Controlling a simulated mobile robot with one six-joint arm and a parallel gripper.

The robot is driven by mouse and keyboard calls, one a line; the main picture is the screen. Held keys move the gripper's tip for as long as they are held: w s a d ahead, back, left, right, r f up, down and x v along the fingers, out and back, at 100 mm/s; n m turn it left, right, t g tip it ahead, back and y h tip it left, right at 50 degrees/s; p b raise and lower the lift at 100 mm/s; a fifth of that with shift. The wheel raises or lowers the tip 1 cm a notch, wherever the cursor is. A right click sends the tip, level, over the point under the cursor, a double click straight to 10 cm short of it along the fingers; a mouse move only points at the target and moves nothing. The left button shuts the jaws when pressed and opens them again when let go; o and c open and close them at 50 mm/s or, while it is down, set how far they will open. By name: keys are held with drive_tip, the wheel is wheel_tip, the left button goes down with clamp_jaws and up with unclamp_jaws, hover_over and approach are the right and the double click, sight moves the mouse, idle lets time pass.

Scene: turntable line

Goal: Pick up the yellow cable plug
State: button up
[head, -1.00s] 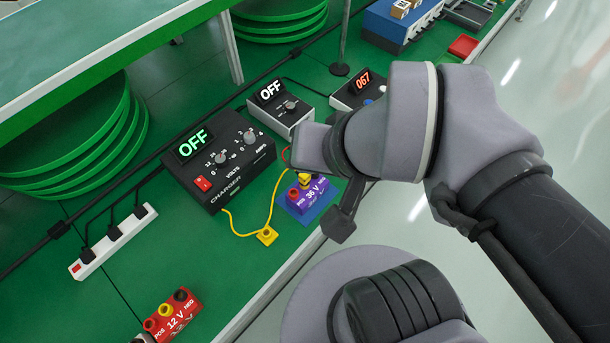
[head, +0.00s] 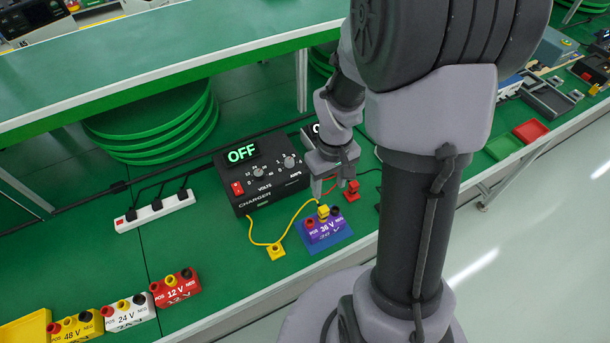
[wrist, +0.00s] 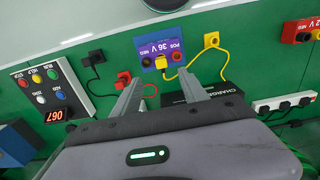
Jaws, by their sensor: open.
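A yellow plug (head: 323,212) sits on the middle of the purple 36 V battery block (head: 325,231), with a yellow cable at it. In the wrist view this yellow plug (wrist: 161,63) shows just beyond and between my fingers. A second square yellow piece (head: 276,251) lies on the green bench left of the block, on the yellow cable; it also shows in the wrist view (wrist: 211,40). The cable runs on to the black charger. My gripper (head: 329,186) is open and empty, above the bench behind the block. In the wrist view my gripper (wrist: 160,86) points toward the block.
The charger (head: 265,180), reading OFF, stands close left of my gripper. A red plug (head: 351,187) and a black plug (wrist: 96,57) are near. A white power strip (head: 154,213) and other battery blocks (head: 175,288) lie to the left. A shelf (head: 200,55) overhangs the back.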

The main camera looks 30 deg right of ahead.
sight(324, 208)
wheel_tip(324, 208, down, 9)
drive_tip(key=b, duration=0.3)
drive_tip(key=shift+w+f, duration=0.1)
drive_tip(key=shift+f, duration=0.05)
drive_tip(key=f, duration=0.1)
drive_tip(key=f+b, duration=0.1)
drive_tip(key=f, duration=0.1)
drive_tip(key=w+f+b, duration=0.1)
drive_tip(key=f, duration=0.1)
drive_tip(key=shift+a, duration=0.1)
drive_tip(key=shift+s+r, duration=0.1)
drive_tip(key=shift+c, duration=0.2)
clamp_jaws()
